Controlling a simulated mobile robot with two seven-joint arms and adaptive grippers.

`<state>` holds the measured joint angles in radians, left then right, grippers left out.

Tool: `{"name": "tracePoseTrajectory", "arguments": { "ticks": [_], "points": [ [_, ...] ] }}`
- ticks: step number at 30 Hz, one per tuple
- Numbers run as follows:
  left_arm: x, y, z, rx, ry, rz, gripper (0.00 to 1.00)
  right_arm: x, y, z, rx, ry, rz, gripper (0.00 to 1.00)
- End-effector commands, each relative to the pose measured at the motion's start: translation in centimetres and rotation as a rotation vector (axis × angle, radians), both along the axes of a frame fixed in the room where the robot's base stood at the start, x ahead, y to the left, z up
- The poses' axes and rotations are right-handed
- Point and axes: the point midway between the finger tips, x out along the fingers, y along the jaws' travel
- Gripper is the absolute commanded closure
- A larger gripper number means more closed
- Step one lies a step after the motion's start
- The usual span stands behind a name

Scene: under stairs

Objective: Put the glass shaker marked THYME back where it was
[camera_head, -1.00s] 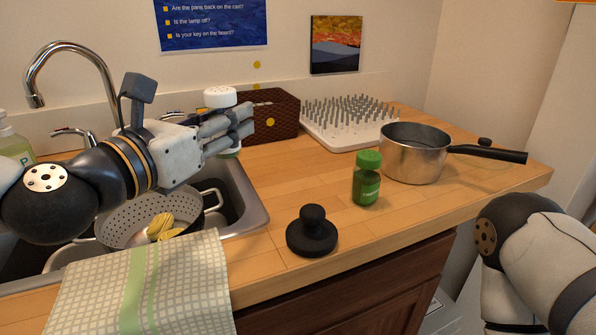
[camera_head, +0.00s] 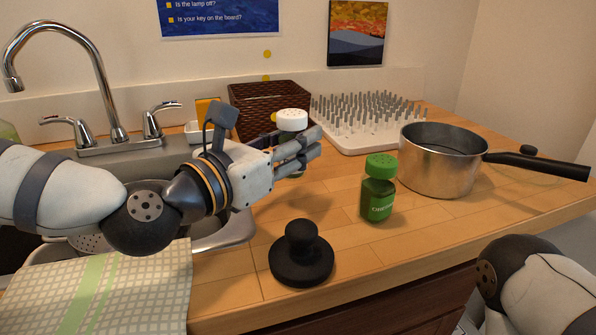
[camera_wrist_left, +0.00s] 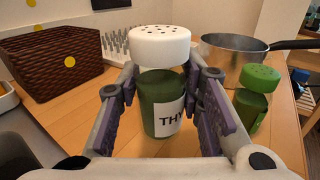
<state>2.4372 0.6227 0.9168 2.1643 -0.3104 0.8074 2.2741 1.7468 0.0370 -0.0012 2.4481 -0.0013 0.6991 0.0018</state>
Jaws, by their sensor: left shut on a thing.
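The glass shaker marked THYME has a white perforated cap and dark green contents. It shows between the fingers in the left wrist view (camera_wrist_left: 163,105), with "THY" legible on its label, and in the head view (camera_head: 293,120). My left gripper (camera_head: 300,147) is shut on this shaker and holds it upright over the counter, in front of the wicker basket. I cannot tell how far its base is above the wood. A second shaker (camera_head: 378,190), with a green cap and a partly legible label, stands on the counter to the right. My right gripper is out of view.
A brown wicker basket (camera_head: 250,110) with a yellow dot stands by the wall, beside a white spiked drying rack (camera_head: 345,143). A steel saucepan (camera_head: 432,165) stands right. A black knobbed weight (camera_head: 301,262) and checked towel (camera_head: 110,290) are in front.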

Motion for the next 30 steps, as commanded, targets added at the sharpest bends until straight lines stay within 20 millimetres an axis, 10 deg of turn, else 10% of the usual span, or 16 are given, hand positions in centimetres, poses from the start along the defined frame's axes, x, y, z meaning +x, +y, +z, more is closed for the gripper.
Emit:
{"name": "tracePoseTrajectory", "arguments": {
  "ticks": [10, 22, 23, 24, 30],
  "points": [
    [1.5, -0.8, -4.7, 0.001, 0.002, 0.000, 1.00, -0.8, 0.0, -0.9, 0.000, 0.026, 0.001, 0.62],
    [1.5, -0.8, -5.3, -0.001, -0.003, 0.000, 1.00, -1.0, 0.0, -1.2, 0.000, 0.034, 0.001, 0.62],
    [1.4, -0.8, -5.2, 0.000, -0.004, 0.000, 0.60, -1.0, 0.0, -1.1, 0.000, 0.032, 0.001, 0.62],
    [1.4, -0.8, -5.2, 0.000, -0.004, 0.000, 0.51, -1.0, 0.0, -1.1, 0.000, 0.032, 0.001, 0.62],
    [1.4, -0.8, -5.1, 0.000, -0.005, 0.000, 0.46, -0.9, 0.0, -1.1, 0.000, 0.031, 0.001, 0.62]
  ]
}}
